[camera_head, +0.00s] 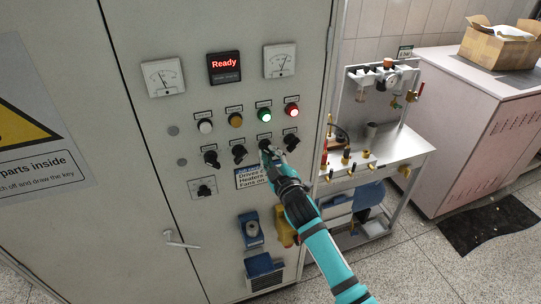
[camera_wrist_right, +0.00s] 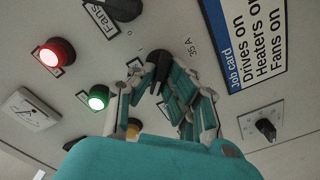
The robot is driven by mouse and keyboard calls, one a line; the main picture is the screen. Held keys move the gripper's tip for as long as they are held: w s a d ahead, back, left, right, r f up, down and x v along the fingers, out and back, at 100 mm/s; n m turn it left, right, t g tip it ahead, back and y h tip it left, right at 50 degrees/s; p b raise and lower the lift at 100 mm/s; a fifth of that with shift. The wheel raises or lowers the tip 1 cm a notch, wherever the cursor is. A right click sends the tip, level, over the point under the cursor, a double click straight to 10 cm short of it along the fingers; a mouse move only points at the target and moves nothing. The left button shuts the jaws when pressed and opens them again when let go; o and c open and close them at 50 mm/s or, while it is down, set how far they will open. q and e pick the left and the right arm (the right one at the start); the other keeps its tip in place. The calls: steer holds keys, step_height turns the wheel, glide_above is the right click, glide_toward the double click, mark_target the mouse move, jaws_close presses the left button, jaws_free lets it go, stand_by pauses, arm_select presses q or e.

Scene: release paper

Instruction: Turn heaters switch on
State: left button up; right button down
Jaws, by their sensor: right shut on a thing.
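The control cabinet (camera_head: 145,120) has a row of black rotary switches under its lamps. My right gripper (camera_head: 268,152) is at the third switch from the left, below the green lamp (camera_head: 264,115). In the right wrist view its fingers (camera_wrist_right: 160,90) are shut on this black switch knob (camera_wrist_right: 158,62). The label of the held switch is hidden, so I cannot read its name. The switch beside it (camera_head: 291,140) is labelled Fans in the right wrist view (camera_wrist_right: 124,8). The left gripper is not in view.
A job card (camera_wrist_right: 262,40) listing drives, heaters and fans on is below the switches. The display (camera_head: 224,67) reads Ready. The red lamp (camera_head: 291,110) glows. A separate switch (camera_head: 203,190) sits lower left. A metal workbench (camera_head: 395,152) stands right of the cabinet.

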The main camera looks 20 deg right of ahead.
steer(key=m, duration=0.8)
steer(key=shift+m, duration=0.3)
steer(key=m+p, duration=0.1)
steer(key=m, duration=0.3)
steer(key=shift+m, duration=0.3)
steer(key=shift+f+m, duration=0.1)
steer(key=shift+m, duration=2.2)
